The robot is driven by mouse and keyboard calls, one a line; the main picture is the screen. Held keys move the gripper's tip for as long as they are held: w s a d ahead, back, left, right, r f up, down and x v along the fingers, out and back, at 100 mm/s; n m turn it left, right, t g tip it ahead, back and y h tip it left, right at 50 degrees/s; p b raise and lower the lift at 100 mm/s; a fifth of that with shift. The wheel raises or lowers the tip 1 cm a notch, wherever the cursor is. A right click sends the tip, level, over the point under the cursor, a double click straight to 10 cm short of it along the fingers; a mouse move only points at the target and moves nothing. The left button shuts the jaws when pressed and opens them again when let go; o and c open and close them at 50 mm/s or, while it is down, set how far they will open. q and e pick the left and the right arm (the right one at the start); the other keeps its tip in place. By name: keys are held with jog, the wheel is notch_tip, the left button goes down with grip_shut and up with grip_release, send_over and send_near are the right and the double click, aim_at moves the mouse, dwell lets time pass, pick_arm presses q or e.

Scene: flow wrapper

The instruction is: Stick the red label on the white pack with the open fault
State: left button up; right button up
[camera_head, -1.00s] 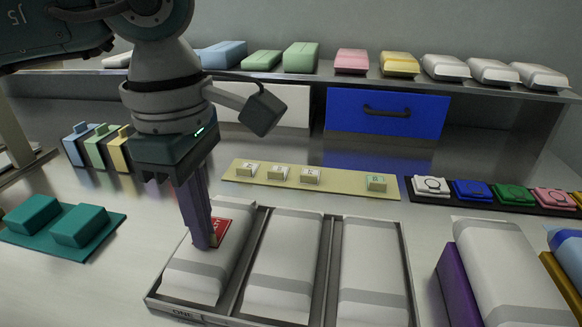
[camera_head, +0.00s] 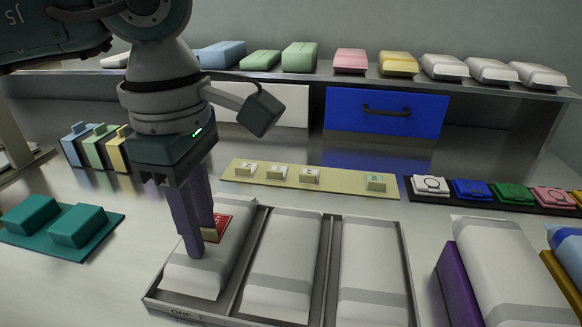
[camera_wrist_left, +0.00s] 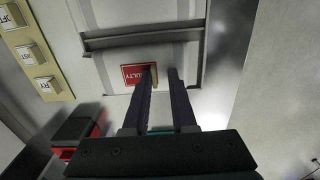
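Three white packs with grey bands lie side by side in a grey tray (camera_head: 325,285): a left pack (camera_head: 192,278), a middle pack (camera_head: 282,262) and a right pack (camera_head: 371,265). The red label (camera_head: 218,225) rests on the left pack; its wrist-view face (camera_wrist_left: 136,75) reads "ULTY", partly covered by a finger. My left gripper (camera_head: 200,244) is over this pack, its fingers apart around the label's tan edge; the wrist view (camera_wrist_left: 163,72) shows a gap beside the right finger. I cannot make out an open fault on any pack. My right gripper is not in view.
A yellow strip (camera_head: 340,183) with several small label blocks lies behind the tray. A dark strip of coloured buttons (camera_head: 472,189) is at right, with a large white pack (camera_head: 510,275) in front. A teal mat (camera_head: 105,229) with two blocks is at left. A shelf runs behind.

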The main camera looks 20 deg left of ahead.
pick_arm(q)
jog(key=shift+o, duration=0.2)
notch_tip(320, 180, up, 10)
jog(key=shift+p, duration=0.45)
dwell(0.3)
